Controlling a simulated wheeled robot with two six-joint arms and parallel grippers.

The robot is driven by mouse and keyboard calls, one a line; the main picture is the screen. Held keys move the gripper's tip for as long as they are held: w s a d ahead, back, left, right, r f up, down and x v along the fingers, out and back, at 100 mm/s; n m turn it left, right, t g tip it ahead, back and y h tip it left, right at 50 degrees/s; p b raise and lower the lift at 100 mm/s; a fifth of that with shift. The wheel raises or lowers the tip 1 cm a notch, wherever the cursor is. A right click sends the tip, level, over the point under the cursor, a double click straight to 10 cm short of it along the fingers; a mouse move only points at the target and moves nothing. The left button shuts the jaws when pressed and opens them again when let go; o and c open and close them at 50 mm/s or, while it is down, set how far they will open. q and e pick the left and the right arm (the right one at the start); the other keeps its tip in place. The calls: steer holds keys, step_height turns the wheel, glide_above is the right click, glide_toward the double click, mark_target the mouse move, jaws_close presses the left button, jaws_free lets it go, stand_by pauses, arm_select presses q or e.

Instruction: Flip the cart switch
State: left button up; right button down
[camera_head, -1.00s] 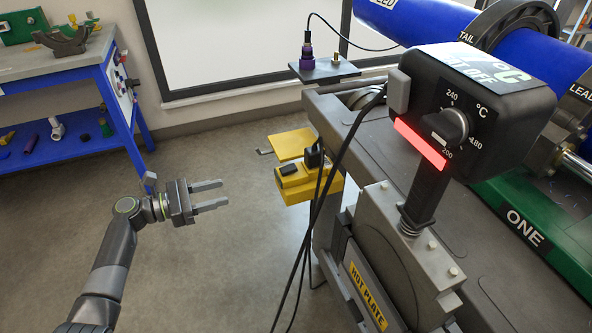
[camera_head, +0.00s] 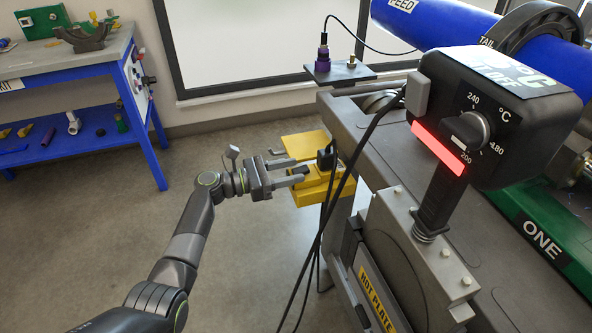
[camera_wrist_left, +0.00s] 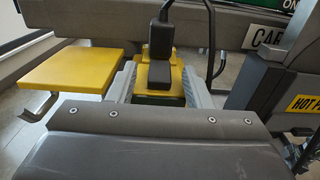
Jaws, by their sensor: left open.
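A yellow switch box (camera_head: 312,192) with a yellow plate (camera_head: 303,145) hangs at the cart's near left end. In the left wrist view the box (camera_wrist_left: 152,100) carries a black switch (camera_wrist_left: 159,76) on top, with a black plug (camera_wrist_left: 161,38) and cable behind it. My left gripper (camera_head: 297,171) is open at the box's left side in the head view. In the left wrist view its grey fingers (camera_wrist_left: 160,86) lie on either side of the black switch, with no visible grip on it. The switch's position is hard to tell. My right gripper is out of view.
The grey cart (camera_head: 395,168) fills the right, with a hot plate control (camera_head: 500,110) and a blue pipe (camera_head: 430,20). Dark cables hang close beside the box. A blue workbench (camera_head: 75,75) stands far left. The floor between is clear.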

arm_select(q)
steer(key=shift+x, duration=0.95)
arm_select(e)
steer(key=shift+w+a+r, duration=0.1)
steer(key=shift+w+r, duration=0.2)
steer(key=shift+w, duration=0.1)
arm_select(q)
steer(key=shift+c, duration=0.2)
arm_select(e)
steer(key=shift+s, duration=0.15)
arm_select(q)
steer(key=c, duration=0.9)
steer(key=shift+r, duration=0.1)
steer(key=shift+c, duration=0.2)
steer(key=shift+r+p, duration=0.1)
steer(key=shift+p, duration=0.45)
steer(key=shift+y+p, duration=0.4)
steer(key=shift+p, duration=0.4)
steer(key=shift+d+y+p, duration=0.1)
steer(key=shift+y+p, duration=0.2)
steer(key=shift+p, duration=0.25)
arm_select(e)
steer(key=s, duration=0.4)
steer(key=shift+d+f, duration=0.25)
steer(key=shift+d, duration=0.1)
